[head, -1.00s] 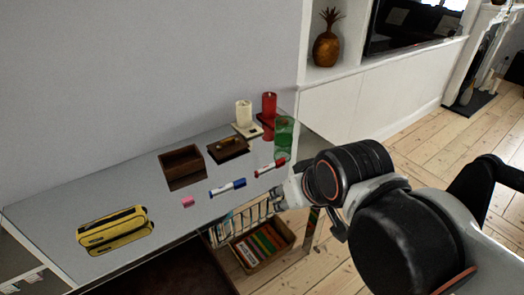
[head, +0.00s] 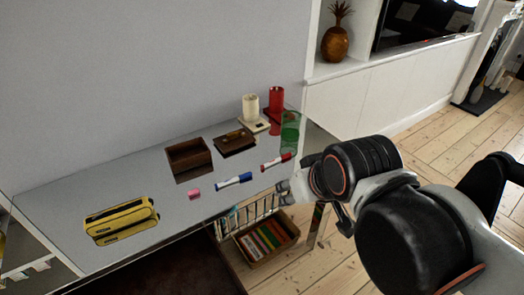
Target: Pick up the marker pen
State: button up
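Two marker pens lie flat on the grey desk (head: 150,185). The blue marker (head: 233,181) has a white barrel and lies near the front edge. The red marker (head: 276,161) also has a white barrel and lies to its right, farther back. My gripper (head: 286,192) is at the desk's front right edge, just below the red marker in the picture and right of the blue one. It appears apart from both pens. Its fingers are small and partly hidden by my wrist, so their opening is unclear.
A book basket (head: 265,242) is below.

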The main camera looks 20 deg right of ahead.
aim_at(245, 175)
jog(key=i+u, duration=0.15)
jog(key=u, duration=0.2)
jog(key=i+l+u, duration=0.15)
jog(key=u, duration=0.2)
jog(key=i+l+u, duration=0.15)
jog(key=u, duration=0.2)
